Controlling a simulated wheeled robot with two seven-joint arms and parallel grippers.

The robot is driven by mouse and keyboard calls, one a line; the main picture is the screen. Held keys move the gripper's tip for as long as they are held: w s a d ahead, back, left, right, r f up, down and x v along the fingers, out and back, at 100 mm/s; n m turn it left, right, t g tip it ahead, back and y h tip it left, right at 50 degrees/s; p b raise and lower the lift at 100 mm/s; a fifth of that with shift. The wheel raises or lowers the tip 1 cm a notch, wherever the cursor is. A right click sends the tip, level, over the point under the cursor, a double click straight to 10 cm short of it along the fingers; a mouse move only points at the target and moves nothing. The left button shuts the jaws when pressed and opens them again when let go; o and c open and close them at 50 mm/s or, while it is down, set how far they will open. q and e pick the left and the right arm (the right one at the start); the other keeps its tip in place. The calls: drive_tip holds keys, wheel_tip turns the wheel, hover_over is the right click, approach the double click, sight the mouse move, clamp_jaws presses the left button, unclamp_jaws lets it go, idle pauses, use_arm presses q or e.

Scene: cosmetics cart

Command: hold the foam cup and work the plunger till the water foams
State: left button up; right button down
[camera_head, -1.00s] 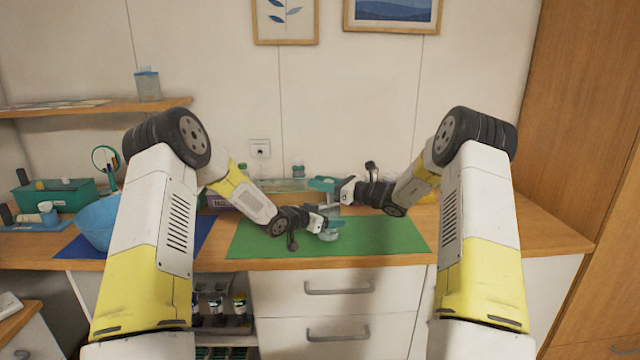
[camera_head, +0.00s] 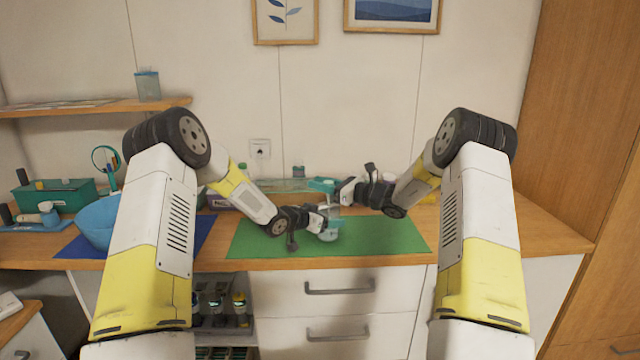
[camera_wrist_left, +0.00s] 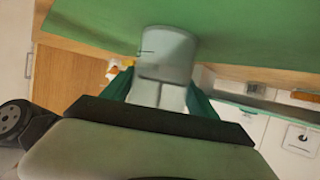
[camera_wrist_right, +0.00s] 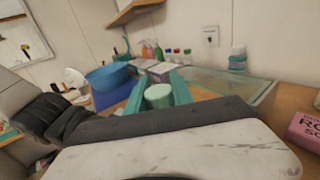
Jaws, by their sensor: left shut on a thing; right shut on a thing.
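The foam cup (camera_head: 329,236) is a pale, see-through cup held low over the green mat. My left gripper (camera_head: 324,224) is shut around it from the left. In the left wrist view the cup (camera_wrist_left: 168,52) sits between the teal fingers (camera_wrist_left: 160,92). My right gripper (camera_head: 326,186) is just above the cup, shut on the plunger's top. In the right wrist view the plunger's round pale-green knob (camera_wrist_right: 158,95) is between the teal fingers. The fingers hide part of the plunger. I cannot make out water or foam inside the cup.
The green mat (camera_head: 395,238) lies on the wooden counter, mostly clear. A blue bowl (camera_head: 97,222) stands at the left on a blue mat. A clear tray (camera_wrist_right: 232,88) and a teal-capped jar (camera_wrist_right: 237,60) stand behind. A pink box (camera_wrist_right: 305,130) is at the right.

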drive_tip(key=shift+f, duration=2.4)
drive_tip(key=c, duration=1.1)
unclamp_jaws()
drive_tip(key=v, duration=1.2)
